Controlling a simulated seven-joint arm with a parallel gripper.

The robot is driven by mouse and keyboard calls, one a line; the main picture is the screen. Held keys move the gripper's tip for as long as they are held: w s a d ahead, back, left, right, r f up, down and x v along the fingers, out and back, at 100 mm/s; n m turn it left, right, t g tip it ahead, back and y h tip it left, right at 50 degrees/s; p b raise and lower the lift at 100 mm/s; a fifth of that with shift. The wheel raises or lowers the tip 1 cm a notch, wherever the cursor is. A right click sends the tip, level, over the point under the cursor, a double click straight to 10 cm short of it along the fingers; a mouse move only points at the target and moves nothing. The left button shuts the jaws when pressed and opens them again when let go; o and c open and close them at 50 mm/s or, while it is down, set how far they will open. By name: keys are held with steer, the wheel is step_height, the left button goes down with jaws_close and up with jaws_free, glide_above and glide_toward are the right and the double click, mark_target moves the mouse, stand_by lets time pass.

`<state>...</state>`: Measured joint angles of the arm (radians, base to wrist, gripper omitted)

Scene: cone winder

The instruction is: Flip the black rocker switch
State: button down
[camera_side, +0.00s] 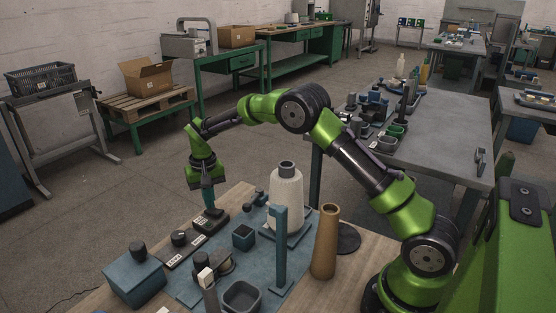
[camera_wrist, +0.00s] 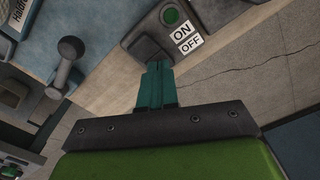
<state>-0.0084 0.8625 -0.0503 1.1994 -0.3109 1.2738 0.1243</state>
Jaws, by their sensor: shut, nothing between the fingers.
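A dark switch box (camera_side: 213,226) sits at the back edge of the bench in the side view, right under my gripper (camera_side: 209,206). In the wrist view the box (camera_wrist: 190,16) carries a white ON/OFF label (camera_wrist: 186,38) and a round green part (camera_wrist: 170,16). The black rocker switch (camera_wrist: 143,46) appears to be the dark raised piece just ahead of my fingertips (camera_wrist: 158,66). My teal fingers are shut together with nothing between them, pointing down. They are at or very near the rocker; contact and its tilt cannot be told.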

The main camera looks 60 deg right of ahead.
step_height(320, 180, up, 6)
steer(key=shift+r, duration=0.25)
stand_by(0.5)
steer(key=s+a+r+n+t+y, duration=0.15)
steer(key=s+r+t, duration=0.25)
steer(key=s+r, duration=1.05)
steer(key=s+a+f+t, duration=0.1)
steer(key=s+a+t, duration=0.2)
steer(key=s, duration=1.3)
steer(key=c, duration=1.8)
jaws_free()
steer(key=shift+n+y, duration=0.25)
steer(key=shift+c, duration=0.2)
